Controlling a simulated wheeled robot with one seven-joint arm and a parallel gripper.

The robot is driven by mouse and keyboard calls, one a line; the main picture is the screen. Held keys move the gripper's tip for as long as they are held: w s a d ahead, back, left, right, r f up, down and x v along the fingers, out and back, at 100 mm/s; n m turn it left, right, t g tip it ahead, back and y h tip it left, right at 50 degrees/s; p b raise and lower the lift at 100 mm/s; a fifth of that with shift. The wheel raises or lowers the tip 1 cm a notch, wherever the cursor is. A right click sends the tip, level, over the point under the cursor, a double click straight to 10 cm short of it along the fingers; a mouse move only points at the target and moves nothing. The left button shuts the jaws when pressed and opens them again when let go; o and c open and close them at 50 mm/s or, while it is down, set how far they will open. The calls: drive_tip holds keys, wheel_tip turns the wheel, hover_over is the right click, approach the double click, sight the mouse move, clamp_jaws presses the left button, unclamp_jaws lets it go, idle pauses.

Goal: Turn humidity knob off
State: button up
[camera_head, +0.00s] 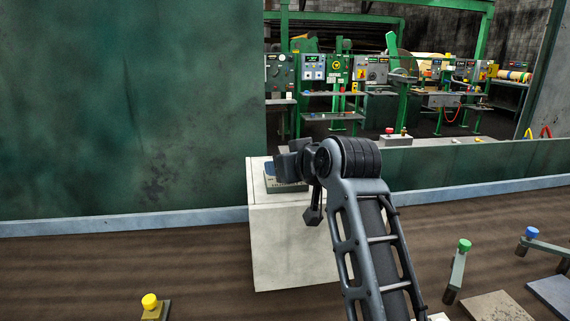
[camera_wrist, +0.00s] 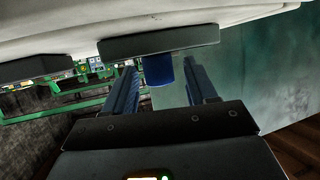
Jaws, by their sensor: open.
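My gripper (camera_head: 288,166) is over the top of a white pedestal (camera_head: 290,245) in the head view. A grey-blue block or panel (camera_head: 270,186) on the pedestal shows partly beneath it. In the wrist view, which looks upside down, my gripper (camera_wrist: 162,76) is open, with a finger on either side. A blue cylindrical knob (camera_wrist: 158,70) stands out from a dark plate (camera_wrist: 158,43) between the fingertips, apparently not clamped. No label is readable, so I cannot tell whether it is the humidity knob. My gripper hides it in the head view.
A green wall (camera_head: 130,110) stands at left, and a low green barrier (camera_head: 460,163) runs at right. Beyond it are control panels (camera_head: 370,68). Levers with yellow (camera_head: 150,301), green (camera_head: 464,245) and blue (camera_head: 532,232) knobs stand in front. A second dark plate (camera_wrist: 35,68) lies beside the first.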

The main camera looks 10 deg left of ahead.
drive_tip(key=p+v, duration=0.4)
drive_tip(key=v, duration=0.3)
drive_tip(key=shift+s, duration=0.1)
